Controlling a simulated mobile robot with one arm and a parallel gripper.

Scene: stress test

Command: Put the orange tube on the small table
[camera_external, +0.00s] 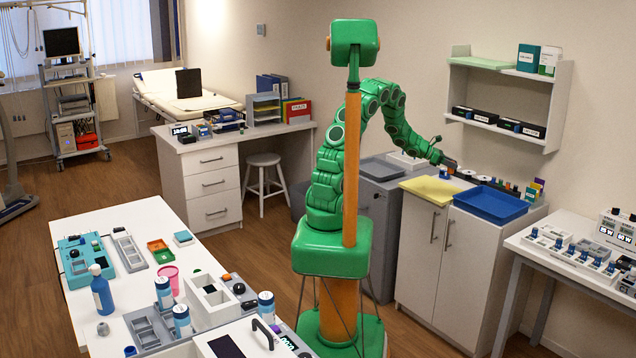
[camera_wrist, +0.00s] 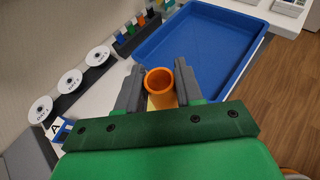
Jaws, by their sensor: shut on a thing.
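The orange tube (camera_wrist: 159,82) is between the two grey fingers of my gripper (camera_wrist: 160,90), its open round end facing the wrist camera. The gripper is shut on it. In the external view my gripper (camera_external: 449,164) is over the back of the white cabinet top, behind the yellow mat and the blue tray; the tube cannot be made out there. A small white table (camera_external: 512,240) stands at the right edge with several devices on it. I cannot tell for certain that this is the small table of the task.
The blue tray (camera_external: 490,204) looks empty and lies just beyond the tube in the wrist view (camera_wrist: 205,42). A yellow mat (camera_external: 430,190) lies beside it. A rack with coloured pieces (camera_wrist: 136,32) and several white discs (camera_wrist: 71,80) line the wall. Shelves (camera_external: 505,100) hang above.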

